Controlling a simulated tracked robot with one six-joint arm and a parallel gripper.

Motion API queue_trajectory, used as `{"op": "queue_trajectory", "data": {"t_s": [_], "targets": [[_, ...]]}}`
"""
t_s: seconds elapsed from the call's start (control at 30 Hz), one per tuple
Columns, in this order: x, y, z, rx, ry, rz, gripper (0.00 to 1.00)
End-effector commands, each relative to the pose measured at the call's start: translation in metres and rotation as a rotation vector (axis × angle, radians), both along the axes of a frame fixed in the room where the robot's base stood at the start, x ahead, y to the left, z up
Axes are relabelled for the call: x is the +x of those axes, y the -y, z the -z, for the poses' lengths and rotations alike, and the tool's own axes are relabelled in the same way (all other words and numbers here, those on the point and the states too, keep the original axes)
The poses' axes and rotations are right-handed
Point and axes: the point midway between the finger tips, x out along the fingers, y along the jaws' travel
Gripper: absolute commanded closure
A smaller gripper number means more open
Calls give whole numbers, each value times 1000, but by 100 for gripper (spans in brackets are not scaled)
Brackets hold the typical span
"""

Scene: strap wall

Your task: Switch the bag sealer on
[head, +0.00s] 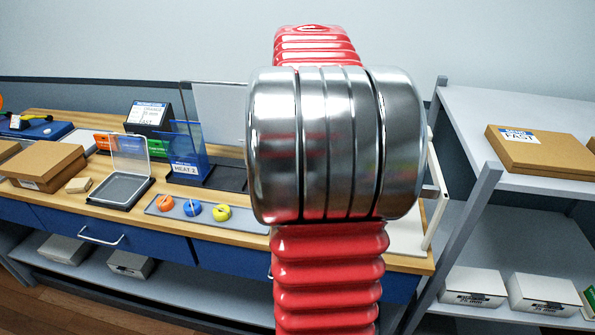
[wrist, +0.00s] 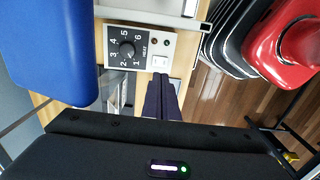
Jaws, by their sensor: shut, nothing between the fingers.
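The bag sealer's control panel (wrist: 138,48) shows in the wrist view, with a black numbered dial (wrist: 127,49) marked HEAT. A small white switch (wrist: 160,62) sits at the panel's lower right corner. I cannot tell which way it is set. My gripper (wrist: 161,76) is shut and empty, its dark fingertips just below the switch in the picture. I cannot tell whether they touch it. In the head view my arm hides the gripper and most of the sealer.
A card reading HEAT 2 (head: 186,168) stands on the wooden bench. A grey shelf (head: 530,105) stands at the right.

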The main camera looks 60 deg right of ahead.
Motion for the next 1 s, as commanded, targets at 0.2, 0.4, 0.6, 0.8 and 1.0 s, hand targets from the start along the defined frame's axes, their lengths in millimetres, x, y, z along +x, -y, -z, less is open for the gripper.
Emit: {"op": "queue_trajectory", "data": {"t_s": [0.2,0.4,0.6,0.8,1.0], "targets": [[0,-1,-22,-1,0,-1,100],[0,-1,-25,1,0,-2,100],[1,-3,-25,0,0,-3,100],[10,-23,-28,-15,16,9,100],[30,-81,-32,-50,66,55,100]]}}
